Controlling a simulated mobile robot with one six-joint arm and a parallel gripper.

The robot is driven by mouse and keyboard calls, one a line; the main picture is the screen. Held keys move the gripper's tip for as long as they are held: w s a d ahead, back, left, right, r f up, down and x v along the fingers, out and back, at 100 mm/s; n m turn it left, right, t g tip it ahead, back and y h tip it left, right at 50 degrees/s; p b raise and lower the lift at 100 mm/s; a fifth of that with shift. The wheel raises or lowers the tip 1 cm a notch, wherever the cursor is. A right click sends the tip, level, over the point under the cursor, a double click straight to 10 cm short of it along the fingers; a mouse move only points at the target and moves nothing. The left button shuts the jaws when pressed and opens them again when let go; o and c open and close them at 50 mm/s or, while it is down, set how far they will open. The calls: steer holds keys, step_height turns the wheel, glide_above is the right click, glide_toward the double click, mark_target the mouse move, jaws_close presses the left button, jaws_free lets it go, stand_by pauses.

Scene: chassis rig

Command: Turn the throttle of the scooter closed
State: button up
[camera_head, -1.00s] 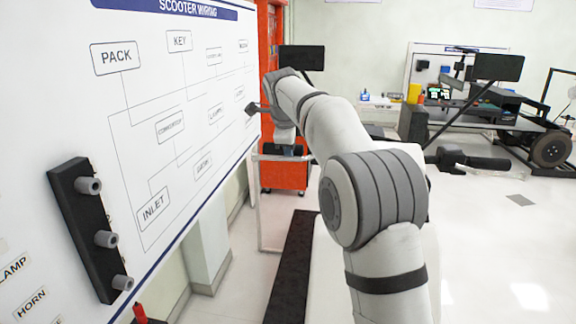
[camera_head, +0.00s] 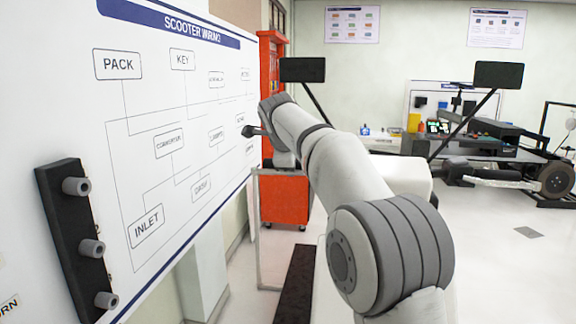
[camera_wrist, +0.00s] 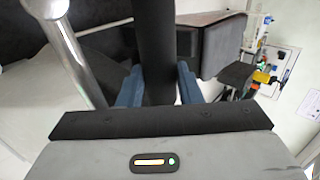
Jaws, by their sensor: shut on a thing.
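The throttle is a dark round grip (camera_wrist: 154,38) that runs down from the top of the wrist view. My gripper (camera_wrist: 159,82) has one blue finger on each side of it and is shut on it. In the head view my forearm hides the fingers and the throttle, so the throttle's turn angle cannot be told. Of the scooter, two dark mirrors on stalks show in the head view, one left (camera_head: 302,69) and one right (camera_head: 498,75). A dark lever-like end (camera_head: 250,131) sticks out left of my wrist.
A white wiring board (camera_head: 190,90) stands close on the left, with a black strip of grey pegs (camera_head: 70,240). A red cabinet (camera_head: 285,200) is behind my arm. A cluttered workbench (camera_head: 470,145) is at the back right. The floor on the right is open.

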steer(key=shift+r, duration=0.25)
steer(key=o, duration=1)
steer(key=shift+f, duration=0.1)
steer(key=shift+c, duration=0.2)
steer(key=shift+f, duration=0.1)
